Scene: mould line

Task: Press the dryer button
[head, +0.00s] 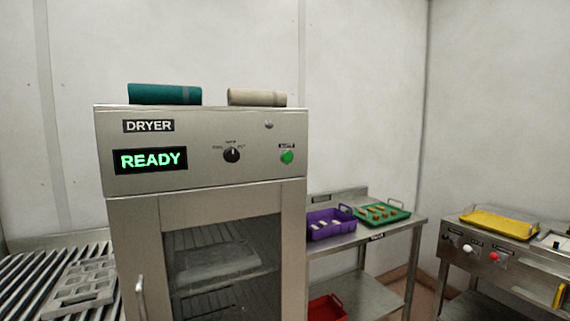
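The dryer (200,195) is a tall metal cabinet in the head view, left of centre. Its front panel carries a DRYER label and a display (150,161) that reads READY in green. A green button (287,157) sits at the right of the panel under a small label. A black rotary knob (232,155) is left of the button. The glass door (222,260) appears closed, with racks and a tray visible behind it. Neither of my grippers is in view.
Two rolled cloths, green (165,94) and beige (257,97), lie on the dryer's top. A slatted surface (35,285) with a grey mould (85,281) is left. A steel table (375,236) with purple and green trays stands right. A control bench (500,250) is far right.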

